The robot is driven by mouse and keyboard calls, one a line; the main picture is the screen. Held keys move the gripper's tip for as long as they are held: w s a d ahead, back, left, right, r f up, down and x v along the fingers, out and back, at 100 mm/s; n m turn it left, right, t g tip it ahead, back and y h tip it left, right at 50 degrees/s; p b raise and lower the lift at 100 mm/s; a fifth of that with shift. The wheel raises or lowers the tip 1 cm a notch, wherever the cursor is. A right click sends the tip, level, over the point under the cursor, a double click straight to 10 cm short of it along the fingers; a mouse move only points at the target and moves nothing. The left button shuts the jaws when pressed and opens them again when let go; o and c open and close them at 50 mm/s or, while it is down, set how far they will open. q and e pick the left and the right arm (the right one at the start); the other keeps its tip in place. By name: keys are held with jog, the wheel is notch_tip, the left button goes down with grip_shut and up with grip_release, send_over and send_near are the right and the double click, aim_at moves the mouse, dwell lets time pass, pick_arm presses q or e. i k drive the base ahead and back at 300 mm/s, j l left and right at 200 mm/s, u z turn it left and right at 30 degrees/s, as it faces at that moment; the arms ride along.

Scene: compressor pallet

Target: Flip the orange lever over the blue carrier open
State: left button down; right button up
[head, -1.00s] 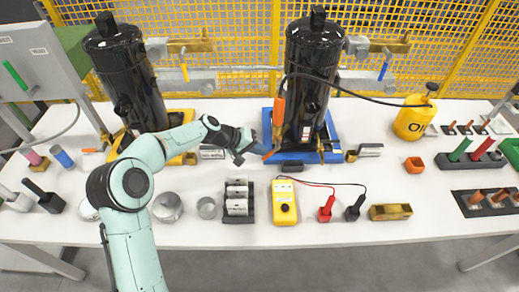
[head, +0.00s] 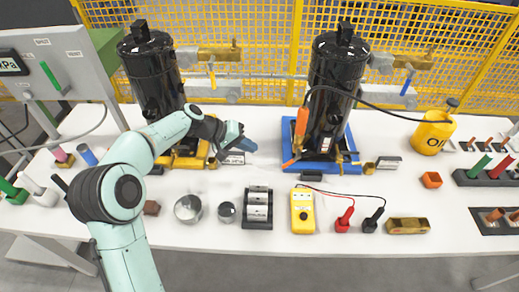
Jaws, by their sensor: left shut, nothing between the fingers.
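The blue carrier (head: 318,167) sits on the table under the right black cylinder (head: 333,90). A small orange lever (head: 290,162) slants low at the carrier's front left edge. An upright orange grip (head: 302,121) stands above it against the cylinder; I cannot tell whether the two are joined. My left gripper (head: 247,145) is shut and empty. It is in the gap left of the carrier, apart from the lever, with its bluish tips towards it. My right gripper is not in view.
Another black cylinder (head: 155,75) stands on a yellow carrier (head: 183,162) behind my left forearm. In front are a yellow meter (head: 303,210) with leads, a dark rack (head: 258,208) and metal cups (head: 188,208). A black hose (head: 385,108) runs right towards a yellow canister (head: 432,132).

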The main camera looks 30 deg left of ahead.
aim_at(297, 151)
jog(key=k, duration=1)
